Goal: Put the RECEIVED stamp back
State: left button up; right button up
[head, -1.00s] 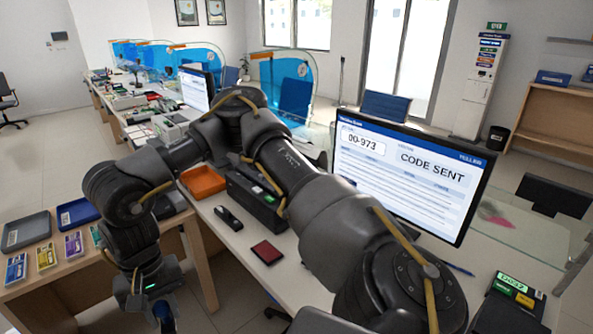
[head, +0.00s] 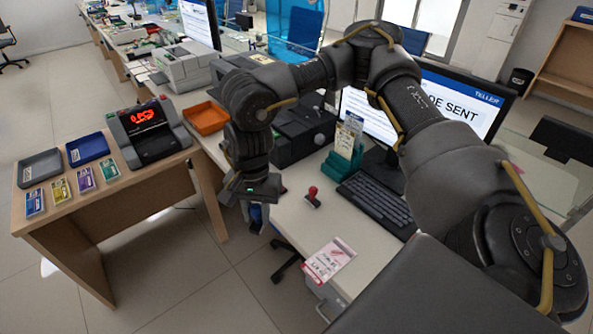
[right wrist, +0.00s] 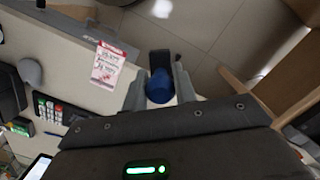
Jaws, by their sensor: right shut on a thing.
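My right gripper (head: 257,212) hangs pointing down at the left edge of the counter (head: 293,232). It is shut on a stamp with a blue handle (right wrist: 159,86); the stamp's dark block (right wrist: 161,60) shows beyond the handle in the right wrist view. Its label cannot be read. A red-handled stamp (head: 313,197) stands upright on the counter, to the right of the gripper. No stamp holder shows clearly; my right arm covers part of the counter. My left gripper is not in view.
A red-and-white leaflet (head: 329,260) lies at the counter's front. A keyboard (head: 375,200), teal card holder (head: 342,165) and monitor (head: 462,100) stand behind. An orange tray (head: 206,117) is to the left. The side table holds trays, cards and a red-lit device (head: 146,128).

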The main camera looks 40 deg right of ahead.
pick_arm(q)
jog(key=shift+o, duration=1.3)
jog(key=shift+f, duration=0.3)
pick_arm(e)
jog(key=shift+w+d+f+m+t+b, duration=0.1)
jog(key=shift+w+d+f+m+t, duration=0.2)
jog(key=shift+w+d+f+m, duration=1.45)
jog(key=shift+w+d+f+m+t+b, duration=0.15)
jog(key=shift+w+d+f+m+t, duration=0.25)
jog(key=shift+d+f+m, duration=2.6)
jog(key=shift+w+d+f+m+t+b, duration=0.15)
jog(key=shift+w+d+f+m, duration=1.3)
jog(key=shift+d+m, duration=1.65)
jog(key=f, duration=0.1)
jog(key=f+p, duration=0.1)
jog(key=f, duration=0.1)
jog(key=shift+s+d+f+n, duration=0.15)
jog(key=shift+s+d+n, duration=0.05)
jog(key=shift+d+n, duration=0.15)
jog(key=shift+f, duration=0.2)
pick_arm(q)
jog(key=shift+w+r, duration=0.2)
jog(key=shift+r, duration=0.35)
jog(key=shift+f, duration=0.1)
